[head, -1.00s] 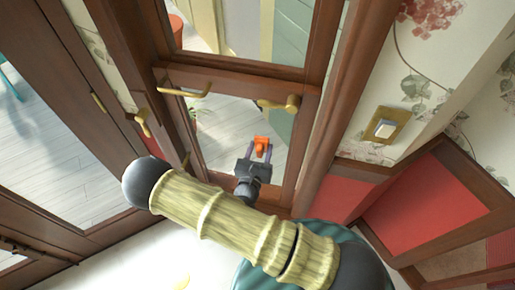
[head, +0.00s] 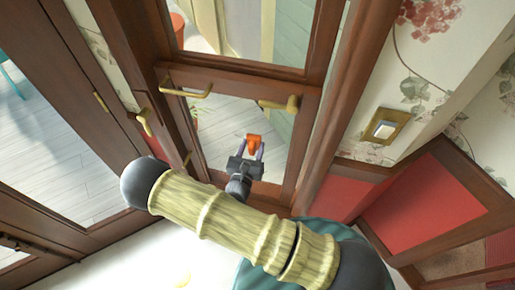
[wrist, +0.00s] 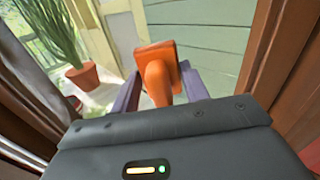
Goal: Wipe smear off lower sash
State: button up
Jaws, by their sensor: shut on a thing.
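The lower sash (head: 236,88) is a brown wooden frame with clear glass (head: 218,128), in the middle of the head view. My gripper (head: 254,150) is in front of the lower part of this pane. It is shut on an orange wiper (head: 254,141), which also shows in the wrist view (wrist: 158,75) as a flat block with a rounded handle between the purple fingers. The wiper's face points toward the glass; I cannot tell whether it touches. I cannot make out a smear on the glass.
A brass handle (head: 186,92) and a brass latch (head: 278,104) sit on the sash's top rail. A brown jamb (head: 318,150) stands close on the right, with a light switch (head: 384,129) beyond it. Through the glass, the wrist view shows a potted plant (wrist: 82,76) and green siding (wrist: 215,30).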

aim_at(224, 132)
jog(key=shift+w+a, duration=0.1)
jog(key=shift+a, duration=0.15)
jog(key=shift+w+a, duration=0.15)
jog(key=shift+a, duration=0.7)
jog(key=shift+w+a, duration=0.15)
jog(key=shift+a, duration=0.7)
jog(key=shift+w+a+r, duration=0.1)
jog(key=shift+w+a, duration=0.15)
jog(key=shift+a, duration=0.55)
jog(key=shift+w+a, duration=0.25)
jog(key=shift+a, duration=0.55)
jog(key=shift+w+a+b, duration=0.2)
jog(key=shift+a+b, duration=0.05)
jog(key=shift+a, duration=0.6)
jog(key=shift+w+a+b, duration=0.2)
jog(key=shift+a, duration=0.65)
